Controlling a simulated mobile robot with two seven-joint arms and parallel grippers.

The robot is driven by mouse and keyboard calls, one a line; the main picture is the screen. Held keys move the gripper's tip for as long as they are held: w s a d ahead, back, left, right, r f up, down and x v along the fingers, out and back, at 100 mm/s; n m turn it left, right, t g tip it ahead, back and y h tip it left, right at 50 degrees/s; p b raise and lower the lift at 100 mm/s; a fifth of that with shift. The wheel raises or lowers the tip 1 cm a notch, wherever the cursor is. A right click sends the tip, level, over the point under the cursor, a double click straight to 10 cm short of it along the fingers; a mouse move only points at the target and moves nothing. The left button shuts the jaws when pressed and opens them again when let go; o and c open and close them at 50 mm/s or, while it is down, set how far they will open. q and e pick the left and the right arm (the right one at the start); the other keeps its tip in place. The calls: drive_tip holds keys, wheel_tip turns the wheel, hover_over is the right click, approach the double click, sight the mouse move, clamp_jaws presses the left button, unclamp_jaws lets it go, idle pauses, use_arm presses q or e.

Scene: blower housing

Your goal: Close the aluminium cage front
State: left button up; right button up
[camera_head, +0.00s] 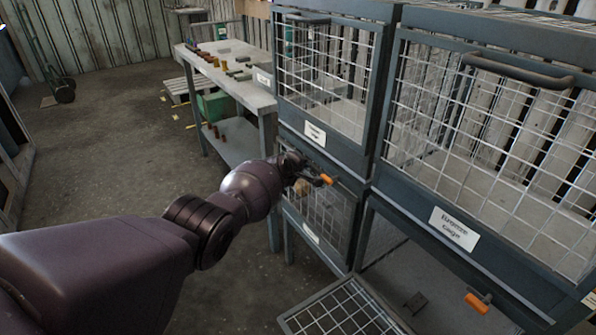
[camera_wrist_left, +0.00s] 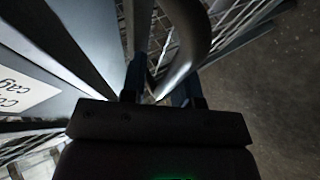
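A stack of blue-grey framed wire cages stands on the right of the head view. The lower right cage (camera_head: 372,213) has an open front side. A mesh front panel (camera_head: 345,310) juts out below it, at the bottom edge of the picture. Contact is unclear. My right gripper is out of view.
Upper cages (camera_head: 333,75) with mesh fronts and white labels (camera_head: 454,229), too small to read surely, stand above. A workbench (camera_head: 262,98) with small parts stands behind.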

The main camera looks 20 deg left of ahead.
use_arm(q)
drive_tip(key=shift+o, duration=0.6)
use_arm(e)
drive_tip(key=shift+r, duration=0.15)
